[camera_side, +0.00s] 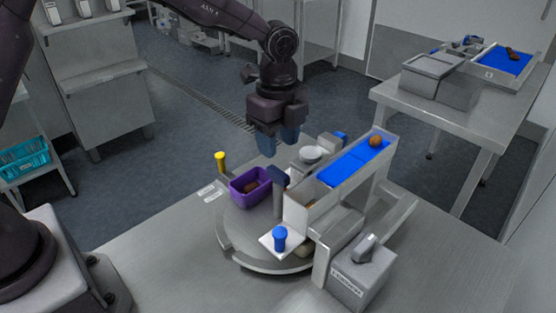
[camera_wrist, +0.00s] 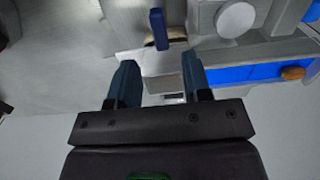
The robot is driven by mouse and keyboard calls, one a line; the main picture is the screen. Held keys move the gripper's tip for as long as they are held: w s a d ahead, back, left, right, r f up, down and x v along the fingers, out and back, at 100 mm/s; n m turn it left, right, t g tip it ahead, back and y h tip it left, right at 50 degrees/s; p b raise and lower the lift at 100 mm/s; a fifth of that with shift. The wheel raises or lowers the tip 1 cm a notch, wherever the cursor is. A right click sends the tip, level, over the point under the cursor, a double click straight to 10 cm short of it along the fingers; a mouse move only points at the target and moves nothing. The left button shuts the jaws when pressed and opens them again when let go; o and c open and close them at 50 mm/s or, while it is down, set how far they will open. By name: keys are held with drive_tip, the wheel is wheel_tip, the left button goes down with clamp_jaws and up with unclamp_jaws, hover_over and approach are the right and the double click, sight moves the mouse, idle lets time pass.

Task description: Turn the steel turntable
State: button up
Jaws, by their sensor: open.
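The steel turntable (camera_side: 235,233) is a round grey disc on the table, partly hidden under a raised frame with a blue belt. A purple bin (camera_side: 250,198) with brown dates in it sits on the disc. A yellow-topped peg (camera_side: 220,161) stands behind the disc's left side. My gripper (camera_side: 276,155) is open and empty, pointing down above the back of the turntable. Its two blue fingers also show in the wrist view (camera_wrist: 158,82), apart.
A blue belt (camera_side: 345,165) carries a brown date (camera_side: 376,141). A grey box (camera_side: 358,272) sits front right. The table's front left is clear.

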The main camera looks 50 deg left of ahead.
wheel_tip(320, 180, up, 6)
idle(0.5)
drive_tip(key=s+a+r+n+t, duration=0.2)
drive_tip(key=s+a+n, duration=0.1)
drive_tip(key=s+n, duration=0.3)
drive_tip(key=s+a+r+n+t, duration=0.1)
drive_tip(key=s+a+r+n, duration=0.2)
drive_tip(key=s+n, duration=0.3)
drive_tip(key=s+a+r+n+t, duration=0.2)
drive_tip(key=s+n, duration=0.4)
drive_tip(key=s, duration=0.6)
drive_tip(key=shift+a+r+t, duration=0.3)
drive_tip(key=shift+a+r, duration=0.35)
drive_tip(key=shift+a, duration=0.35)
